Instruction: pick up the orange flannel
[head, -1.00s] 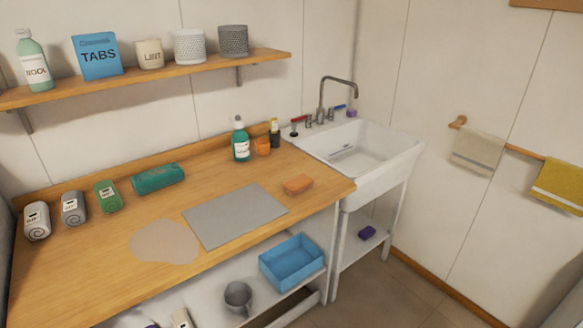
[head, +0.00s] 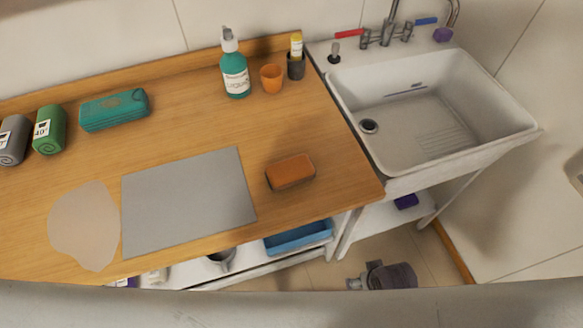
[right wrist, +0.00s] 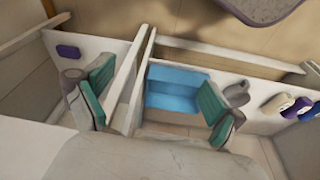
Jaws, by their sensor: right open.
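The orange flannel (head: 290,172) is a small folded orange block lying flat on the wooden counter, just right of the grey mat and near the front right corner. It does not show in the right wrist view. My right gripper appears in the head view (head: 383,275) as a dark shape low in front of the counter, well below and right of the flannel. In the right wrist view its two teal-padded fingers (right wrist: 155,97) are wide apart with nothing between them. My left gripper is not in view.
The grey mat (head: 188,203) and a beige patch (head: 84,226) lie left of the flannel. The sink (head: 435,110) is right. A blue tray (right wrist: 175,90) sits on the lower shelf.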

